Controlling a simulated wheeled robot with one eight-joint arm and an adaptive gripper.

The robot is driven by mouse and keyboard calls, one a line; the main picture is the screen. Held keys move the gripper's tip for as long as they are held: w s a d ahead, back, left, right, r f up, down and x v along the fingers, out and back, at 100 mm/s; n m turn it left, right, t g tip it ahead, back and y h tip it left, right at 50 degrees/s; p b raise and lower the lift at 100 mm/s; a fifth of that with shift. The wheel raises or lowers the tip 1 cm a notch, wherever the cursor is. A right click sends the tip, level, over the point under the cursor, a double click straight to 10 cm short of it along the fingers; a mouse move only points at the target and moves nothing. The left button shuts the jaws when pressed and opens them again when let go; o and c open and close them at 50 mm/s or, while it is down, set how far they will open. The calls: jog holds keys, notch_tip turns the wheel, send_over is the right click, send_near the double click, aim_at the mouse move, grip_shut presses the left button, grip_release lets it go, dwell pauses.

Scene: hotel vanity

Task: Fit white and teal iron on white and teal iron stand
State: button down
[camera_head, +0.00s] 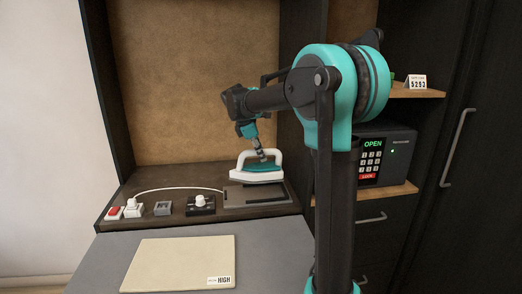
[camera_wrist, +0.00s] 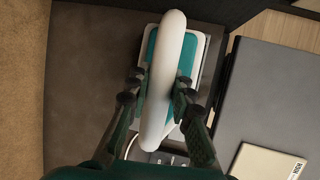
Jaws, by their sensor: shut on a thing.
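The white and teal iron (camera_head: 257,170) has a white looped handle and a teal body. My gripper (camera_head: 260,154) is shut on the handle from above. In the wrist view the fingers of my gripper (camera_wrist: 158,84) lie on either side of the iron's white handle (camera_wrist: 166,60). The iron looks roughly level, over or just behind the dark grey plate-like stand (camera_head: 236,195) on the wooden counter. I cannot tell whether the iron touches the stand. The iron hides part of what lies beneath it.
A white cord runs left across the counter (camera_head: 130,222). A red switch (camera_head: 115,212), a white plug (camera_head: 133,207), a small grey box (camera_head: 163,208) and a dark knob box (camera_head: 201,204) stand left of the stand. A cream mat (camera_head: 180,262) lies in front. A safe (camera_head: 385,155) sits right.

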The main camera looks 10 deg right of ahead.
aim_at(260, 168)
jog(key=shift+f, duration=2.2)
jog(key=shift+f, duration=1.5)
dwell(0.8)
jog(key=c, duration=1.3)
grip_release()
jog(key=shift+o, duration=0.2)
jog(key=shift+a, duration=0.1)
